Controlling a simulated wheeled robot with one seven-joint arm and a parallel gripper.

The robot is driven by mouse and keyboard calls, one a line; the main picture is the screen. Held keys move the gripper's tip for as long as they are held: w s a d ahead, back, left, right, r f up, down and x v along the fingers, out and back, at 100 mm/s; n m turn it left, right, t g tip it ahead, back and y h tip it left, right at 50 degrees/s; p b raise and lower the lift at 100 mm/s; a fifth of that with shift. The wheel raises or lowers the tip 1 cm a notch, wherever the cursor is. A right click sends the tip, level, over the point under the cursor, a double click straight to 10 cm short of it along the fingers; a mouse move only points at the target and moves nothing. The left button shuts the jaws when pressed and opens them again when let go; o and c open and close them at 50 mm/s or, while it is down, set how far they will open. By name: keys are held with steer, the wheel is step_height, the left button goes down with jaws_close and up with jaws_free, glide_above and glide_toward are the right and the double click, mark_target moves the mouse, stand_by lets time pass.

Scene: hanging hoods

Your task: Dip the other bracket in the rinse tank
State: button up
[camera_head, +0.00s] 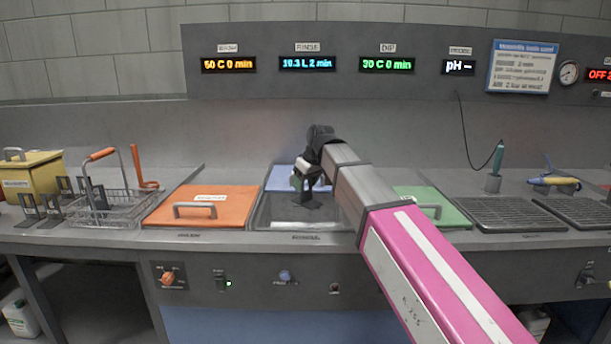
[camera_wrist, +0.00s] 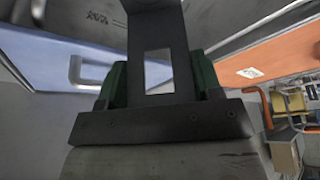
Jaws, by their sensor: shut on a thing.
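My gripper (camera_head: 302,180) is over the rinse tank (camera_head: 275,216), which stands uncovered below the RINGE/RINSE display. It is shut on a dark bracket (camera_head: 305,196), which hangs down into the tank's opening. I cannot tell whether its lower end touches the liquid. In the wrist view the bracket (camera_wrist: 158,22), with a rectangular hole, sits between my green finger pads (camera_wrist: 160,88). The blue lid (camera_head: 282,177) is at the back of the tank; it also shows in the wrist view (camera_wrist: 40,58). Several other dark brackets (camera_head: 30,206) stand on the left of the bench.
A wire basket (camera_head: 115,214) with an orange handle stands left of the tank. An orange lid (camera_head: 200,204) covers the tank to the left and a green lid (camera_head: 440,212) the one to the right, partly behind my arm. Drain racks (camera_head: 500,214) and a probe (camera_head: 495,170) are farther right.

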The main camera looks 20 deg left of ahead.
step_height(320, 180, down, 17)
stand_by(1.4)
steer(key=shift+r, duration=0.15)
stand_by(1.8)
steer(key=shift+r, duration=9.2)
